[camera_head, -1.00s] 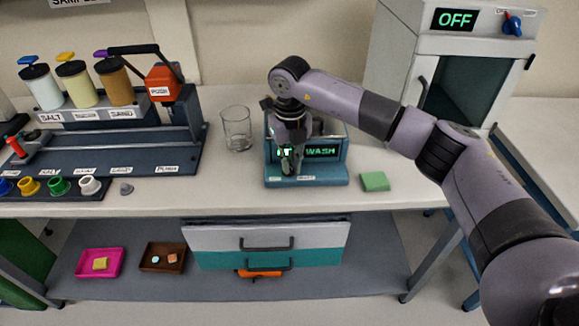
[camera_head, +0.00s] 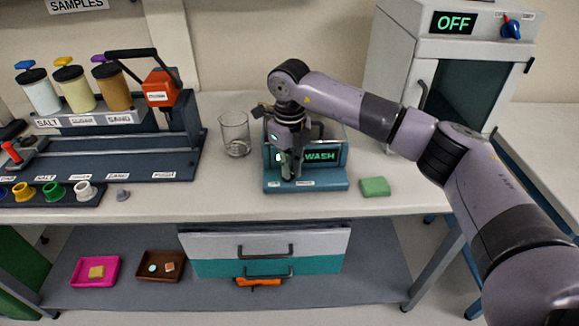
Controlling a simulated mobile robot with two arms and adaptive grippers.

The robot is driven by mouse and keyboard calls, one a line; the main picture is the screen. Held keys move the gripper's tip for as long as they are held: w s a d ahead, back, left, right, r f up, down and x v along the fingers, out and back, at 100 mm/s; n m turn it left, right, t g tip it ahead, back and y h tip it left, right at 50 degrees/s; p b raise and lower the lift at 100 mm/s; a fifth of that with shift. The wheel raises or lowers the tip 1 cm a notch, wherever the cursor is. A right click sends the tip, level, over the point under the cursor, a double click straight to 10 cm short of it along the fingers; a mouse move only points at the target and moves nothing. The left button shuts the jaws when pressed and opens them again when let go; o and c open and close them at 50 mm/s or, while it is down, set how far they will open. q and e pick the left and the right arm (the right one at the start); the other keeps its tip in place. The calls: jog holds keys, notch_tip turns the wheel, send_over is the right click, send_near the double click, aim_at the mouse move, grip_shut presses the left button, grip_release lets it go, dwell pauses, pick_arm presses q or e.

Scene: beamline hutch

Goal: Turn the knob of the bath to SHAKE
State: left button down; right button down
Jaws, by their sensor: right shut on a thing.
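The bath (camera_head: 335,180) is a small teal box on the bench with a green display (camera_head: 321,156) that reads WASH. My right gripper (camera_head: 289,177) reaches down in front of the left part of the bath's front. It is shut at the spot where the knob would be. The knob itself is hidden behind the fingers, so its pointer cannot be read. My left gripper is not in view.
A glass beaker (camera_head: 235,134) stands just left of the bath, and a green block (camera_head: 375,187) lies to its right. A cabinet with an OFF display (camera_head: 454,22) stands at the back right. A dispenser rack (camera_head: 100,148) fills the left of the bench.

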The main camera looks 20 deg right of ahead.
jog(key=c, duration=1.7)
grip_release()
jog(key=shift+r, duration=0.1)
